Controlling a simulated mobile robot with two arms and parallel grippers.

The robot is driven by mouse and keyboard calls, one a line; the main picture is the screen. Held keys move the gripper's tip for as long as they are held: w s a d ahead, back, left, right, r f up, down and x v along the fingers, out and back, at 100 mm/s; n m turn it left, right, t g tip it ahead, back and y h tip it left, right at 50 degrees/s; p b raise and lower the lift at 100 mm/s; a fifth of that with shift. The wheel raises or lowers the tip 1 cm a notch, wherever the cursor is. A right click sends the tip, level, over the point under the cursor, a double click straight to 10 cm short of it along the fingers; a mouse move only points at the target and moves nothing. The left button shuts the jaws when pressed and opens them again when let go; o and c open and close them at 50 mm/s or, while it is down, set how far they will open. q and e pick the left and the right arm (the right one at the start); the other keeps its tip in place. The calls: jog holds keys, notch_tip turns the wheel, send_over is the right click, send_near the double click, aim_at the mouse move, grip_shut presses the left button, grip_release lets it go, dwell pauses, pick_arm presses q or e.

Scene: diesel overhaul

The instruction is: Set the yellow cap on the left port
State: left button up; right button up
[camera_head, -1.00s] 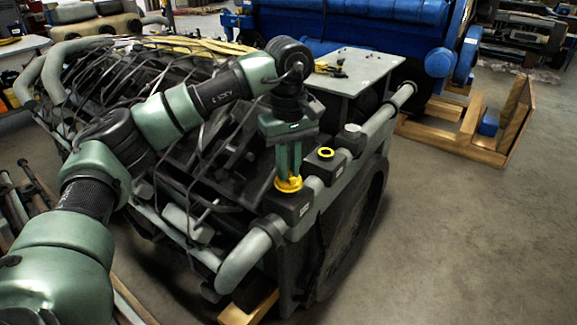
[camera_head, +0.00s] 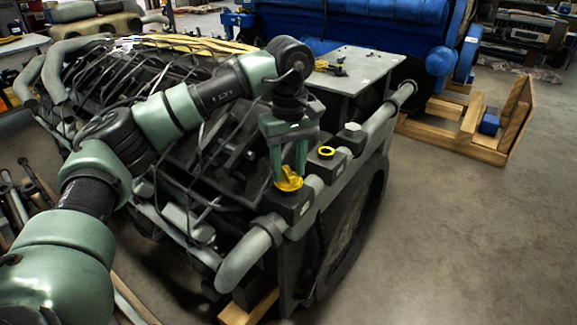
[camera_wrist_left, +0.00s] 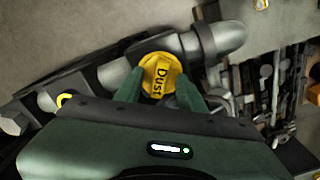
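The yellow cap (camera_head: 289,183) sits on the black block of the left port (camera_head: 291,207), at the near end of the engine's side pipe. In the left wrist view the cap (camera_wrist_left: 160,74) shows its face with the word "Dust". My left gripper (camera_head: 288,172) is right above the block, pointing down. Its two green fingers are spread, one on each side of the cap; the wrist view also shows the fingers (camera_wrist_left: 160,92) apart around it. The port opening under the cap is hidden. My right gripper is not in view.
Farther along the pipe are a block with a yellow ring (camera_head: 326,152) and one with a pale top (camera_head: 352,129). A grey plate (camera_head: 361,73) holds small yellow and black items. Thin lines cover the engine at left. The floor at right is clear up to a wooden pallet (camera_head: 458,144).

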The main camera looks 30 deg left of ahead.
pick_arm(q)
notch_tip(320, 180, up, 8)
jog(key=shift+f+b, duration=0.1)
jog(key=shift+b, duration=0.4)
